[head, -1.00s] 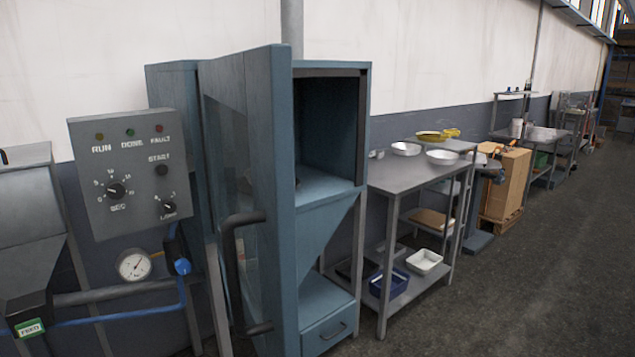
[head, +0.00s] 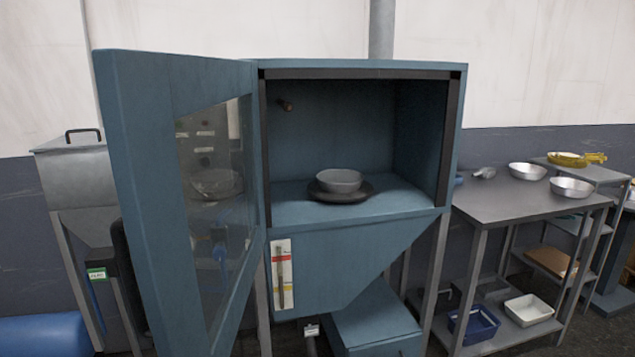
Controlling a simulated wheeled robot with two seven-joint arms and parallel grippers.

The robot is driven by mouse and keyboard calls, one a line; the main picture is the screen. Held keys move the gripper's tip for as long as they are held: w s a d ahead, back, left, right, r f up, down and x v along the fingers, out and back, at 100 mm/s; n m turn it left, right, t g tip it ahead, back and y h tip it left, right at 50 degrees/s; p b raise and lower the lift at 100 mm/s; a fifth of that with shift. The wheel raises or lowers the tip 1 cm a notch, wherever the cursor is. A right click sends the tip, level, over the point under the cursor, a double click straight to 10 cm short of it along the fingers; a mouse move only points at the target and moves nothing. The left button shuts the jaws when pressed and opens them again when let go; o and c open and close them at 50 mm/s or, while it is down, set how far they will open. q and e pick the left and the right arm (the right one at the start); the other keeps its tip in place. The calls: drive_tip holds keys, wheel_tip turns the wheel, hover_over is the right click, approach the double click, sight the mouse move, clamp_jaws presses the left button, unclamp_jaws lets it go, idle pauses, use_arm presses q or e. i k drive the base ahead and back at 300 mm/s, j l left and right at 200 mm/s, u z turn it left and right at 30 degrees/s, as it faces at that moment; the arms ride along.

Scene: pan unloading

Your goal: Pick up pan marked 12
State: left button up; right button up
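A grey round pan (head: 340,181) sits upright on a dark round base (head: 323,193) inside the blue cabinet (head: 452,130). No marking can be read on it, so I cannot tell whether it is pan 12. The cabinet door (head: 160,190) stands open to the left, and its window is see-through. Neither of my grippers is in view.
A metal table (head: 490,208) at the right carries two pale bowls (head: 527,171) (head: 572,188). Its lower shelf holds a blue bin (head: 474,325) and a white tray (head: 529,310). A hopper (head: 80,180) stands at the left. The cabinet opening is clear in front.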

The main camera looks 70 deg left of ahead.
sight(337, 181)
drive_tip(key=i+j+u, duration=0.15)
drive_tip(key=i+u, duration=0.75)
drive_tip(key=i+l+u, duration=0.3)
drive_tip(key=i+u, duration=0.2)
drive_tip(key=i+l+u, duration=0.1)
drive_tip(key=i+u, duration=0.25)
drive_tip(key=i+l+u, duration=0.2)
drive_tip(key=i+u, duration=0.2)
drive_tip(key=i+l+u, duration=0.35)
drive_tip(key=k+j, duration=0.1)
